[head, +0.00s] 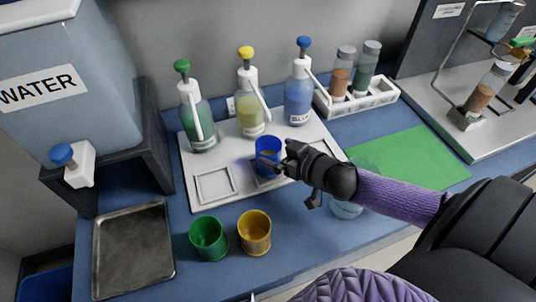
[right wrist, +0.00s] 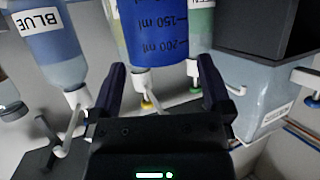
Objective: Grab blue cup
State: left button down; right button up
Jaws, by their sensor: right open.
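The blue cup (head: 268,144) stands upright on the white tray (head: 205,166), in front of the pump bottles. In the right wrist view the blue cup (right wrist: 158,32) shows upside down with millilitre marks, between and just beyond the fingertips. My right gripper (head: 265,163) reaches in from the right and is at the cup's near side. Its fingers (right wrist: 161,76) are spread to either side of the cup, with a gap visible at each side. Part of the cup's lower side is hidden by the gripper in the head view. My left gripper is not in view.
A green cup (head: 208,240) and a yellow cup (head: 255,236) stand in front of the tray. Green, yellow and blue pump bottles (head: 298,100) stand behind the cup. A clear container (head: 346,207) is partly behind my right arm. A metal tray (head: 130,255) lies at left.

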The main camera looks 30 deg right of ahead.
aim_at(261, 143)
jog(key=b+x, duration=0.1)
jog(key=x, duration=0.3)
jog(key=shift+w, duration=0.2)
grip_shut()
